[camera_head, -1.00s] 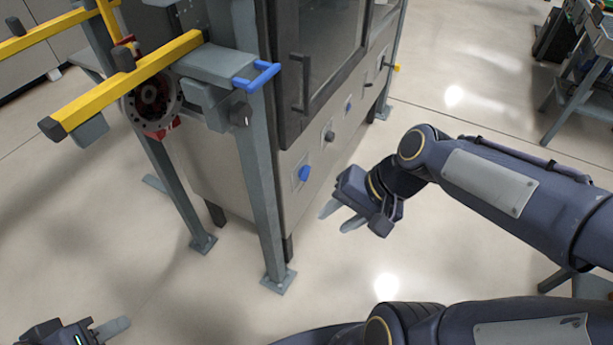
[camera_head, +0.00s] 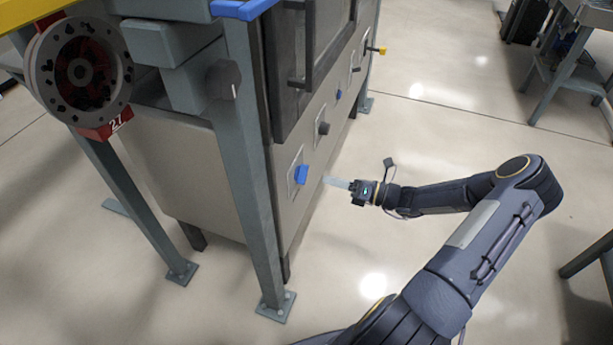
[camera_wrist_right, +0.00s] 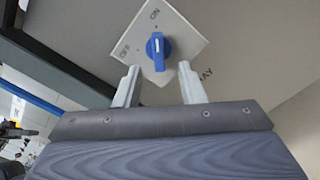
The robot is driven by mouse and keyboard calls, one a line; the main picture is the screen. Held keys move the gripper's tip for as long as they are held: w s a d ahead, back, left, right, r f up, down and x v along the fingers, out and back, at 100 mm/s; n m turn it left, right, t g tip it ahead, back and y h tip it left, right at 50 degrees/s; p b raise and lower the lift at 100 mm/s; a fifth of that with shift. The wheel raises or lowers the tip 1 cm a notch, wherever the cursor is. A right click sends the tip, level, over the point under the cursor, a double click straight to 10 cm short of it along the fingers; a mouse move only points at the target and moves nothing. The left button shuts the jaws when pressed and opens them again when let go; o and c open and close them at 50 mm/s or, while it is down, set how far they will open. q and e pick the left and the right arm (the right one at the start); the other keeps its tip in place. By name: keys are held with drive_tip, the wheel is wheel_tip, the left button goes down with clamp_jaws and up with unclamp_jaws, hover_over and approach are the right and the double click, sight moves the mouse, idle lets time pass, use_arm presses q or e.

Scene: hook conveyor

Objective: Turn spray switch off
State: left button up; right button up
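The spray switch is a blue knob on a pale plate on the machine's side panel, seen in the head view (camera_head: 301,174). In the right wrist view the blue knob (camera_wrist_right: 158,47) has a white mark on its upper part, toward ON; OFF is at the plate's left corner. A label ending in "AY" is partly hidden by a finger. My right gripper (camera_head: 331,181) is just right of the knob, pointing at it. In the wrist view its two fingers (camera_wrist_right: 158,75) are open and empty, apart from the knob, one to each side below it. My left gripper is out of view.
A dark door handle (camera_head: 299,60) is above. A grey frame leg (camera_head: 245,170) stands left of the switch.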

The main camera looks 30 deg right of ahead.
sight(302, 174)
drive_tip(key=b+x, duration=0.1)
drive_tip(key=x, duration=0.6)
drive_tip(key=shift+a, duration=0.15)
drive_tip(key=shift+c, duration=0.5)
clamp_jaws()
